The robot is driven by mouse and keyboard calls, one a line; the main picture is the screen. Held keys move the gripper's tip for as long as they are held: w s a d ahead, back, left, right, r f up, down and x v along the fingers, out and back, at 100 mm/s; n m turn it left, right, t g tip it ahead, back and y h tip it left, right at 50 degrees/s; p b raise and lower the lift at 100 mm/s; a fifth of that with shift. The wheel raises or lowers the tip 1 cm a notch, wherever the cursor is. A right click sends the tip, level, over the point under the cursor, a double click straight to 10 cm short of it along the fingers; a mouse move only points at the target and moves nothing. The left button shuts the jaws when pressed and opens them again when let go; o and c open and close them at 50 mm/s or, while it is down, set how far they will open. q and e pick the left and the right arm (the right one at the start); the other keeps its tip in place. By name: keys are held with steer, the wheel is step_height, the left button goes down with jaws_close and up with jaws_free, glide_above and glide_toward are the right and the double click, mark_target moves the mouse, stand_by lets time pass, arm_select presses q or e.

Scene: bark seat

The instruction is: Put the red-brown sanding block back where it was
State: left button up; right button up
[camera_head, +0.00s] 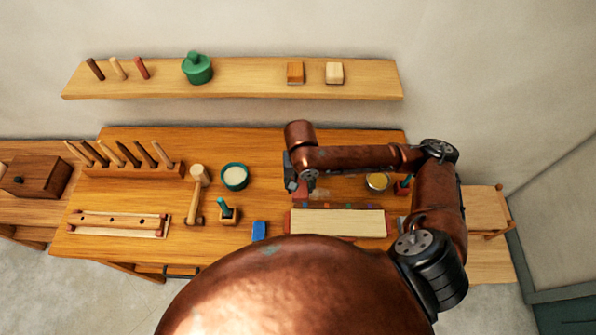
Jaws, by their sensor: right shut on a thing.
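My right arm comes in from the right and bends over the bench (150,135). My right gripper (297,187) points down above the back left end of a pale board (337,223) with red ends. It is shut on a small reddish block, which I take to be the red-brown sanding block (301,193); the arm and fingers partly hide it. I cannot tell whether the block touches the bench. An orange-brown block (295,73) and a cream block (334,73) stand on the wall shelf (240,80). My left gripper is not in view.
A blue block (259,231), green bowl (235,177), mallet (195,200) and tool rack (130,170) stand left of the gripper. A yellow-filled tin (377,182) stands to the right. The shelf also holds a green jar (197,70) and pegs; its right end is bare.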

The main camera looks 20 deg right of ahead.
steer(key=shift+m, duration=0.3)
steer(key=w+d+f, duration=0.1)
steer(key=w+f, duration=0.2)
steer(key=w, duration=0.1)
steer(key=w+d+f, duration=0.2)
steer(key=w+f, duration=0.1)
steer(key=w+d+f, duration=0.2)
steer(key=w+f, duration=0.1)
steer(key=w, duration=0.1)
steer(key=shift+w+d+f, duration=0.15)
steer(key=shift+w+d, duration=0.1)
steer(key=shift+w, duration=0.05)
steer(key=shift+w+d+f, duration=0.25)
steer(key=shift+w+f, duration=0.2)
steer(key=shift+f, duration=0.15)
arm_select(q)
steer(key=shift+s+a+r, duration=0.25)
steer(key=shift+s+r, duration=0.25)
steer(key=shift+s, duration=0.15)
arm_select(e)
steer(key=shift+f, duration=1.45)
steer(key=shift+f, duration=0.15)
steer(key=o, duration=1)
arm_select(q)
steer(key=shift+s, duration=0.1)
